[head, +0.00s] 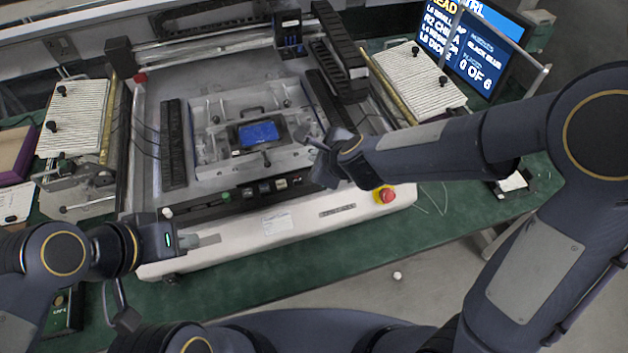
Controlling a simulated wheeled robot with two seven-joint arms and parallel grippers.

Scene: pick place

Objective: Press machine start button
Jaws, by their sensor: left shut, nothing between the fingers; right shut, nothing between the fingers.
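The machine (290,222) stands on the green table, with a row of small controls along its front edge. A small green button (226,197) sits left of the middle of that row, and a red emergency-stop knob (386,195) is at the right end. No label shows clearly which control is the start button. My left gripper (214,239) is shut and empty, in front of the machine's white front, below and left of the green button. My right gripper (314,158) is shut and empty, over the right part of the machine bed. I cannot tell whether either touches the machine.
A blue-screened device (258,134) lies in the fixture on the machine bed. Ribbed white trays stand at the left (75,118) and right (420,80). A monitor (475,45) is at the back right. The green table front (330,240) is mostly clear.

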